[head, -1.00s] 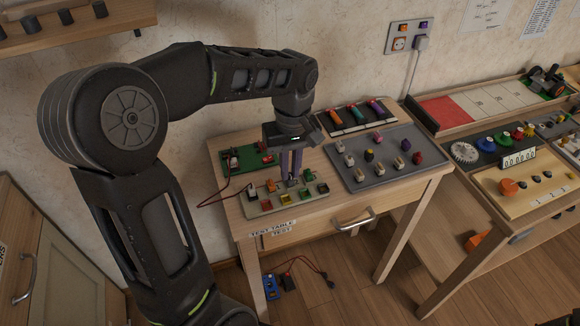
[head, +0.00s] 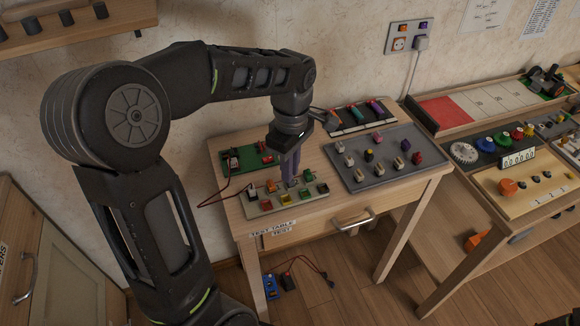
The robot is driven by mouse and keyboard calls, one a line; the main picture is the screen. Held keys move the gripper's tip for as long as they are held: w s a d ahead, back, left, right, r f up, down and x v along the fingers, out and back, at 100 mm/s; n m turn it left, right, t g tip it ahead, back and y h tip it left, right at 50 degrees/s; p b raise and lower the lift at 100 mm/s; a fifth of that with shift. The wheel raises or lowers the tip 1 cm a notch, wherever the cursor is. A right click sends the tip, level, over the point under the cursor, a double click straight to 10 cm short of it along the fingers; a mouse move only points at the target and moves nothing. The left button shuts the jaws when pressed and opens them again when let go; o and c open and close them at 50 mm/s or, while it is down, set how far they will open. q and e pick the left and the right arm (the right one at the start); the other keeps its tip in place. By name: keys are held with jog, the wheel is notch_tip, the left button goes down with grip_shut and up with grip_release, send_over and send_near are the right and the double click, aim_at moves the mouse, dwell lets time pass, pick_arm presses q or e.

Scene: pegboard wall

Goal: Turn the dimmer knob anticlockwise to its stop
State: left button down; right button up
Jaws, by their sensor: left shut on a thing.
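The light panel (head: 262,208) lies at the front left of the test table. It carries coloured squares in front and small knobs and switches behind. My left gripper (head: 292,182) points down at the middle of the panel's back row, its purple fingers shut on a small grey part there, which I take to be the dimmer knob. The fingers hide most of it, so its pointer cannot be read. My right gripper is not in view.
A green board (head: 246,158) with a red wire sits behind the panel. A grey tray (head: 345,180) with several knobs and a dark rack (head: 334,128) stand to the right. Another bench (head: 480,203) is further right.

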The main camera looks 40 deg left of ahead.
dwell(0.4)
pick_arm(q)
jog(key=c, duration=1.4)
grip_release()
jog(key=shift+w+r, duration=0.1)
jog(key=shift+r, duration=3.8)
